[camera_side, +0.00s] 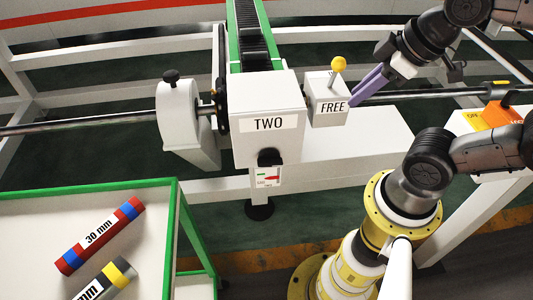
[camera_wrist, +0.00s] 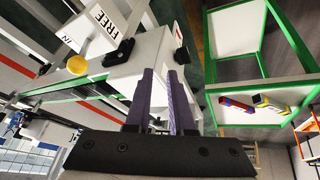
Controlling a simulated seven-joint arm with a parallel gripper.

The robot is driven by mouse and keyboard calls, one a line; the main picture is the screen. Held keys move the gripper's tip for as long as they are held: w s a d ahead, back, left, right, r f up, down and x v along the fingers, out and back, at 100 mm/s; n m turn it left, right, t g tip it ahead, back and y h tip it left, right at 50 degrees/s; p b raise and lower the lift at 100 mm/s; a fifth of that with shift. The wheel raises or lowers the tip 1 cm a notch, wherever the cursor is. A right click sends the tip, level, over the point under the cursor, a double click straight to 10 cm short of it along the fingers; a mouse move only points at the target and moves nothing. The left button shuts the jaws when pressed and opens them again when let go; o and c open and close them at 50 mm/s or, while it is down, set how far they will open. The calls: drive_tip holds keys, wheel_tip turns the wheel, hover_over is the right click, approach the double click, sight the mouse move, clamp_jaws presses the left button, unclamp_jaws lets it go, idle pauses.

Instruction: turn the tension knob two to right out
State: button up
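The tension knob two (camera_side: 270,157) is a black knob on the front of the white box labelled TWO (camera_side: 265,88). A small gauge plate (camera_side: 268,177) with a red pointer sits just below it. In the wrist view a black knob (camera_wrist: 182,55) beyond my fingertips appears to be the same one, with the red-marked plate (camera_wrist: 178,30) near it. My gripper (camera_side: 357,97) has two purple fingers. It is at the right of the box, beside the FREE block, apart from the knob. The wrist view shows an empty gap between the fingers (camera_wrist: 160,72).
The FREE block (camera_side: 327,98) carries a lever with a yellow ball (camera_side: 338,64) between my gripper and the TWO box. A green-edged table (camera_side: 165,184) with labelled tubes (camera_side: 100,235) stands at lower left. A steel bar (camera_side: 75,122) runs across. An orange box (camera_side: 505,112) is at right.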

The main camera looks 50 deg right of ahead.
drive_tip(key=shift+w+r+n, duration=0.15)
drive_tip(key=shift+r+n, duration=0.05)
drive_tip(key=shift+n, duration=0.4)
drive_tip(key=shift+w+r+n, duration=0.1)
drive_tip(key=shift+r+n, duration=0.1)
drive_tip(key=shift+n, duration=0.4)
drive_tip(key=shift+c, duration=1.1)
drive_tip(key=w+n, duration=0.1)
drive_tip(key=n, duration=0.3)
drive_tip(key=w+a+r+n, duration=0.1)
drive_tip(key=n, duration=0.1)
drive_tip(key=shift+w+r+n, duration=0.1)
drive_tip(key=shift+w+n, duration=0.25)
drive_tip(key=shift+n, duration=0.05)
clamp_jaws()
drive_tip(key=n+g, duration=0.5)
drive_tip(key=n, duration=1)
hover_over(263, 161)
drive_tip(key=s+d, duration=0.1)
wheel_tip(263, 161, down, 7)
drive_tip(key=shift+y, duration=0.5)
drive_tip(key=f, duration=1.3)
drive_tip(key=shift+w+a+f, duration=0.1)
drive_tip(key=shift+w+a, duration=0.25)
drive_tip(key=shift+w, duration=0.05)
